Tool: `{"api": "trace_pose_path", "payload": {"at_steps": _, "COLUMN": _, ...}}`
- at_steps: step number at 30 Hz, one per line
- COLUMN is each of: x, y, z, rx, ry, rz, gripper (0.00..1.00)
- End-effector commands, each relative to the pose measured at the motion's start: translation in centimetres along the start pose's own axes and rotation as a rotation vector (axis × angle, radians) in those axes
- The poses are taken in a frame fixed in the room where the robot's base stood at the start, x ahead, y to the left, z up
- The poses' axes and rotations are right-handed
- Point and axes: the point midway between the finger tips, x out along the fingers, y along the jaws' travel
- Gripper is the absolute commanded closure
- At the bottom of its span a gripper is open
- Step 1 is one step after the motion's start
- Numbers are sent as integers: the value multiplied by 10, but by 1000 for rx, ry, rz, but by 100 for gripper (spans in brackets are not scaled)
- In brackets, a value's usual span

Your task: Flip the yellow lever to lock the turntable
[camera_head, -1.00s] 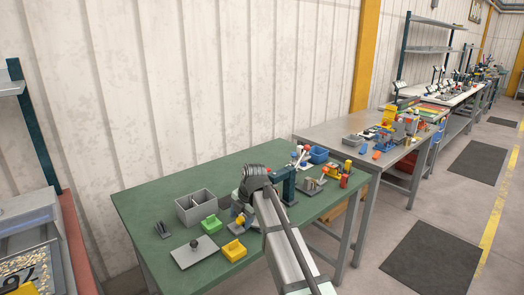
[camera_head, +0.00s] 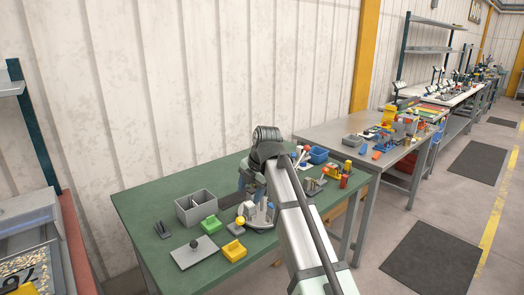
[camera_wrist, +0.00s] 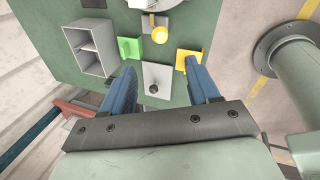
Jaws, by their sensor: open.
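A yellow round knob (camera_wrist: 160,35) sits on a small grey base on the green bench in the wrist view; it looks like the lever's end. In the head view a small yellow part (camera_head: 240,220) shows beside a grey-white device (camera_head: 262,214), partly behind my arm. In the head view my arm hides most of the gripper.
A grey two-part bin (camera_head: 197,207), a green block (camera_head: 211,224), a yellow block (camera_head: 234,250) and a grey plate with a black knob (camera_head: 194,252) stand on the green bench (camera_head: 150,203). Coloured parts and a blue bin (camera_head: 318,155) lie at its right end.

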Motion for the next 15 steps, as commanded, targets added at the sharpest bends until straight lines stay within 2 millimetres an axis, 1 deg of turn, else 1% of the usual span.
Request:
{"api": "trace_pose_path", "payload": {"at_steps": 10, "x": -1, "y": -11, "z": -2, "rx": -280, "ry": 34, "rz": -70, "gripper": 40}}
{"api": "trace_pose_path", "payload": {"at_steps": 13, "x": -3, "y": -11, "z": 3, "rx": -362, "ry": 47, "rz": -107, "gripper": 40}}
{"api": "trace_pose_path", "payload": {"at_steps": 15, "x": -5, "y": -6, "z": 10, "rx": -419, "ry": 59, "rz": -135, "gripper": 40}}
